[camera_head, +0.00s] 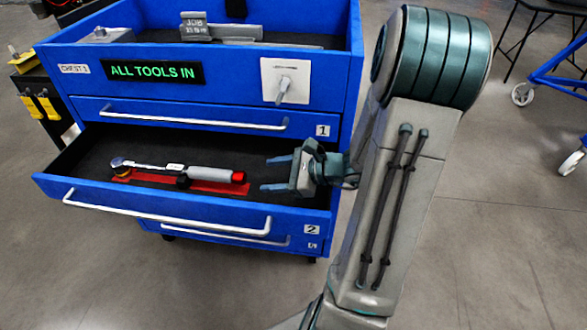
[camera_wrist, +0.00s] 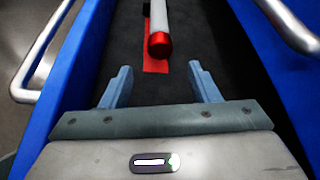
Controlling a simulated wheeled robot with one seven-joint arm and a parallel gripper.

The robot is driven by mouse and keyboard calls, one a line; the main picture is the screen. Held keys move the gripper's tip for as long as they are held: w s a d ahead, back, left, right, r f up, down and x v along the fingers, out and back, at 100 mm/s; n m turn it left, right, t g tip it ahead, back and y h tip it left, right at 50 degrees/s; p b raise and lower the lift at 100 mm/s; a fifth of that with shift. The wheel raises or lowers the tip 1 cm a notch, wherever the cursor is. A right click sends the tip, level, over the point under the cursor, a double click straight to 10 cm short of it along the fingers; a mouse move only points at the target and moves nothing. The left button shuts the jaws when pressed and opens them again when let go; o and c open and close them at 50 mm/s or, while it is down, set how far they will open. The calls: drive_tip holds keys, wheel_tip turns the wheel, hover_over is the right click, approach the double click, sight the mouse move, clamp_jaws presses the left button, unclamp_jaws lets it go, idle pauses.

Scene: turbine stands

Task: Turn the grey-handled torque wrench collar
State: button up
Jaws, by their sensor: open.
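The torque wrench (camera_head: 205,174) lies in the open drawer 2 (camera_head: 150,205) of the blue chest. It has a ratchet head at the left, a grey handle and a red collar (camera_head: 238,177) at the right end. In the wrist view the red collar (camera_wrist: 159,44) is ahead of the fingers, near the middle. My gripper (camera_head: 277,173) is open and empty over the drawer's right part, fingers pointing left toward the collar, apart from it. It also shows open in the wrist view (camera_wrist: 160,82).
A red patch (camera_head: 220,187) lies under the wrench on the dark drawer floor. Drawer walls flank my gripper in the wrist view. A silver handle (camera_head: 165,220) runs along the drawer front. Drawer 1 (camera_head: 200,115) above is shut. The chest top carries an "ALL TOOLS IN" sign (camera_head: 152,71).

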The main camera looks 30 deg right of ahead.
drive_tip(key=v, duration=0.6)
drive_tip(key=shift+p, duration=0.35)
drive_tip(key=s+a+r+n+g+h+p, duration=0.3)
drive_tip(key=s+a+r+n+g+p, duration=0.45)
drive_tip(key=a+r+n, duration=0.35)
drive_tip(key=s+r+n+t+h+p, duration=0.1)
drive_tip(key=s+r+n+h+p, duration=0.2)
drive_tip(key=r+n+h+p, duration=0.4)
wheel_tip(320, 180, up, 4)
drive_tip(key=n, duration=0.5)
drive_tip(key=shift+s+p, duration=0.25)
drive_tip(key=shift+p, duration=0.05)
drive_tip(key=shift+a, duration=0.1)
